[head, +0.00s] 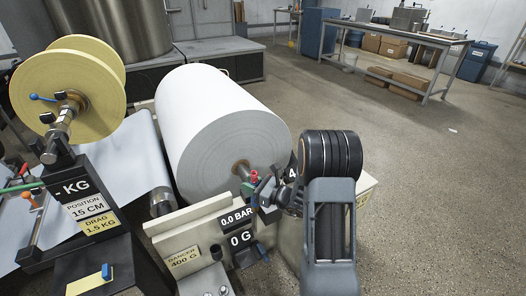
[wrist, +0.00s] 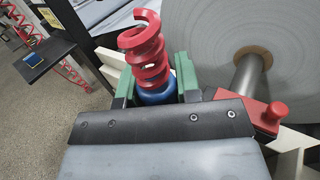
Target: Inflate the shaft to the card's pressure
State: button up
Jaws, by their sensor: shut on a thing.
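The white paper roll (head: 215,130) sits with the shaft (head: 241,170) sticking out of its brown core. The grey shaft also shows in the wrist view (wrist: 245,78), with a red latch with a round knob (wrist: 272,112) at its outer end. My gripper (wrist: 155,84) is shut on a blue air fitting (wrist: 157,94) with a red coiled hose (wrist: 145,45) rising from it. The fitting is beside the shaft end; whether it touches a valve is hidden. The pressure display (head: 236,217) reads 0.0 BAR. A sign behind my gripper is mostly covered.
A second display (head: 241,238) reads 0 G. A card (head: 185,259) reads DANCER 400 G. The left stand carries a yellow roll (head: 90,75) and a card with POSITION 15 CM and DRAG 1.5 KG (head: 90,215). Open floor (head: 420,150) lies to the right.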

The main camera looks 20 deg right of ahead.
jog(key=w+d+r+n+g+y+p, duration=0.2)
jog(key=d+r+n+g+y+p, duration=0.1)
jog(key=d+r, duration=0.3)
jog(key=shift+d+r+n+g+y+p, duration=0.2)
jog(key=shift+d+n+g+y+p, duration=0.15)
jog(key=shift+g+p, duration=0.25)
jog(key=shift+s+d, duration=0.1)
jog(key=shift+d, duration=0.05)
notch_tip(320, 180, down, 6)
jog(key=b, duration=0.3)
jog(key=shift+r, duration=0.15)
jog(key=shift+f+b, duration=0.65)
jog(key=shift+f, duration=0.8)
dwell(4.5)
